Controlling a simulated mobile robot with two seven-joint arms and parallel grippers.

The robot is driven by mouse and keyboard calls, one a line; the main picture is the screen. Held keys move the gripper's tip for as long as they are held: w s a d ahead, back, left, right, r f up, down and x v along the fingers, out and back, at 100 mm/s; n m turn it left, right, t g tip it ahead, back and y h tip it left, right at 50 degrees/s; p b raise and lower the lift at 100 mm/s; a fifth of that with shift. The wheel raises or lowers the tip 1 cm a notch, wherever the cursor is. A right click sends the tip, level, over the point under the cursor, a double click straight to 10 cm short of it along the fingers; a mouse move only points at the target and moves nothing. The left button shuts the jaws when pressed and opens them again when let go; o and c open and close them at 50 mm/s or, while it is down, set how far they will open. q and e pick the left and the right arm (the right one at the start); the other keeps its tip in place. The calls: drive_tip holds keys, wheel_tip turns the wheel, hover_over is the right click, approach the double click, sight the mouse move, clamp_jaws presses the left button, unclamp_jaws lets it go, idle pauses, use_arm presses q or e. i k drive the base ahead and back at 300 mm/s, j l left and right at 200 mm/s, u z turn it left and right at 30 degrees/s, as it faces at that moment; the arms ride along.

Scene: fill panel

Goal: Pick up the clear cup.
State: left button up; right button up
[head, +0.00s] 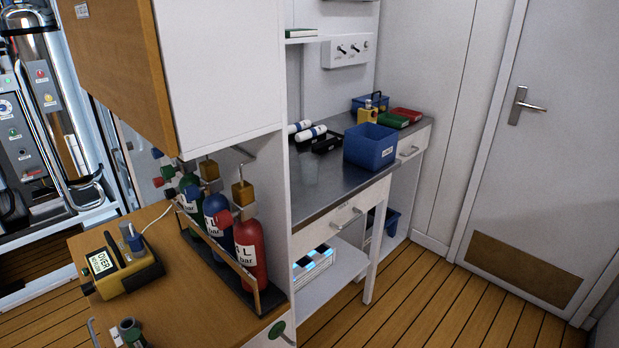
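No clear cup can be made out in the head view. Neither of my grippers is in view.
A wooden counter holds a yellow meter (125,272) and a rack with a red gas cylinder (251,252) and other cylinders. A steel worktop (315,190) behind carries a blue bin (370,147). Wooden floor (440,302) is clear before the closed door (560,130).

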sight(309, 170)
drive_tip(key=k+l, duration=0.25)
drive_tip(key=i+l+u, duration=0.1)
drive_tip(key=l, duration=0.25)
drive_tip(key=i+l+u, duration=0.1)
drive_tip(key=i+l, duration=0.2)
drive_tip(key=i+l+u, duration=0.1)
drive_tip(key=l, duration=0.2)
drive_tip(key=i+l, duration=0.15)
drive_tip(key=l, duration=0.15)
drive_tip(key=i+l+u, duration=0.25)
drive_tip(key=l, duration=0.2)
drive_tip(key=i+l+u, duration=0.1)
drive_tip(key=i+l, duration=0.15)
drive_tip(key=i+l+u, duration=0.1)
drive_tip(key=l, duration=0.3)
drive_tip(key=i+l+u, duration=0.1)
drive_tip(key=l, duration=0.2)
drive_tip(key=i+l+u, duration=0.1)
drive_tip(key=l, duration=0.25)
drive_tip(key=i, duration=0.1)
